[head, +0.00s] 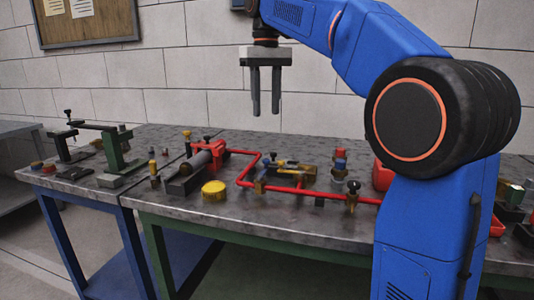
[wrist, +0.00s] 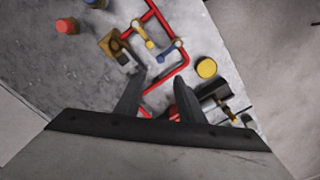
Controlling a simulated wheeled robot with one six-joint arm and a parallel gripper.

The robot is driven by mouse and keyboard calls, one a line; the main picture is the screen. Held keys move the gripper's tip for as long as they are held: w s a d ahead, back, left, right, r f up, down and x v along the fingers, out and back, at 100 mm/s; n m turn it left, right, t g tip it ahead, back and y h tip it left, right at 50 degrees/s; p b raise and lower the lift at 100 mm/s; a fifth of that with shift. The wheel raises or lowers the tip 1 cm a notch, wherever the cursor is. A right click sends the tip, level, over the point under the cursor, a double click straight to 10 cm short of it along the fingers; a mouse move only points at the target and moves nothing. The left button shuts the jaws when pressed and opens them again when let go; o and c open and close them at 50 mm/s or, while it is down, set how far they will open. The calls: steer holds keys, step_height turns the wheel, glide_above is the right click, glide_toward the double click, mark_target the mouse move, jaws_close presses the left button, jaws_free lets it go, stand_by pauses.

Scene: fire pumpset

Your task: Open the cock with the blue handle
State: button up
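The cock with the blue handle (wrist: 171,47) sits on the red pipe in the wrist view, above the fingertips in the picture. A cock with a yellow handle (wrist: 143,34) is beside it, to its left. My gripper (head: 265,112) hangs pointing down, well above the bench and the pipework. It is open and empty, with a gap between its fingers; both fingers also show in the wrist view (wrist: 159,80).
A red pipe (head: 318,193) runs along the bench (head: 190,216). A yellow round cap (head: 213,189) lies near the front edge. Space around my gripper is clear.

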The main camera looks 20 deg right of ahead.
step_height(320, 180, down, 14)
steer(key=shift+f, duration=0.1)
stand_by(0.4)
jaws_close()
